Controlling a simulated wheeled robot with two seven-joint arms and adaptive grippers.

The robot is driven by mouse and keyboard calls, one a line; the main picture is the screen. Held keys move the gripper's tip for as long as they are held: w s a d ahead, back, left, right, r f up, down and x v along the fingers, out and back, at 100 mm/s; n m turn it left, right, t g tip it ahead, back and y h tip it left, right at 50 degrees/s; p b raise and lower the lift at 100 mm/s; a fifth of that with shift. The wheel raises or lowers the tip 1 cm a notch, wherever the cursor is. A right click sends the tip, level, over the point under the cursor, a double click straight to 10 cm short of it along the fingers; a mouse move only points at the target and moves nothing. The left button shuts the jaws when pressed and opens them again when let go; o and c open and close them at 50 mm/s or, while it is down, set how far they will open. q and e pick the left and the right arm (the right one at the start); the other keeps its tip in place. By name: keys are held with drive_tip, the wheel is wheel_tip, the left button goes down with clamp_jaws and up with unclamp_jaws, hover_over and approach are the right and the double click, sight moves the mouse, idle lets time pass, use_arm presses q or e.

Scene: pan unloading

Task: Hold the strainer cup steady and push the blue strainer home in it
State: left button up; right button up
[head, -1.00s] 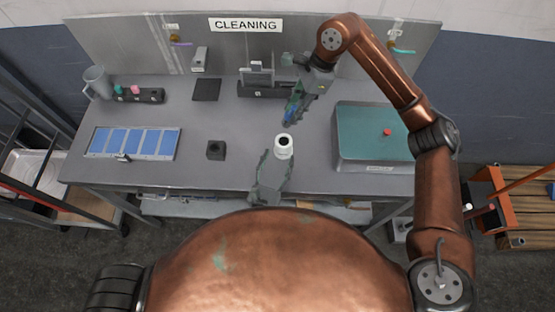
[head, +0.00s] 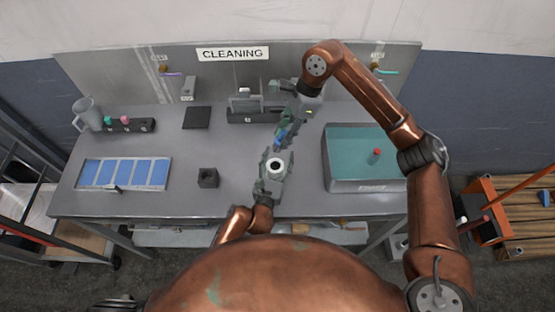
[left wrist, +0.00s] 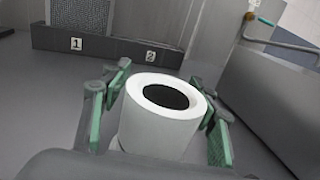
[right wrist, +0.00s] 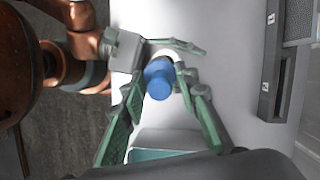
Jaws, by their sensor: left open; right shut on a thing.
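The white strainer cup (head: 275,172) stands upright near the table's front middle, its round dark opening facing up. My left gripper (head: 274,157) is open around it, with a finger on each side in the left wrist view, where the cup (left wrist: 150,134) fills the gap. Whether the fingers touch it I cannot tell. My right gripper (head: 284,130) is shut on the blue strainer (right wrist: 158,80) and holds it beyond the cup in the head view (head: 279,138). The strainer is apart from the cup's opening. In the right wrist view the strainer hides most of the cup.
A teal-lined tray (head: 330,172) with a red-topped thing stands right of the cup. A small black block (head: 208,178) and a blue-panelled tray (head: 124,173) lie to the left. A numbered dark rack (left wrist: 105,55) stands behind. The table between block and cup is clear.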

sight(274, 146)
use_arm(q)
drive_tip(key=shift+c, duration=0.2)
drive_tip(key=c, duration=1.4)
use_arm(e)
drive_tip(key=shift+s+a+f+n+t+h, duration=0.15)
drive_tip(key=shift+s+a+f+n+h, duration=0.1)
drive_tip(key=shift+a+f+h, duration=0.35)
drive_tip(key=shift+s+a+f+n+t+h, duration=0.15)
drive_tip(key=shift+s+a+f+n+h, duration=0.15)
drive_tip(key=shift+a+h, duration=0.35)
use_arm(q)
drive_tip(key=shift+c, duration=0.2)
use_arm(e)
drive_tip(key=shift+a+f+h, duration=0.25)
drive_tip(key=shift+f, duration=0.1)
drive_tip(key=shift+d+f+n+t+h, duration=0.1)
drive_tip(key=shift+f+n+t+h, duration=0.2)
drive_tip(key=shift+f+h, duration=0.15)
use_arm(q)
clamp_jaws()
use_arm(e)
drive_tip(key=shift+f, duration=2.1)
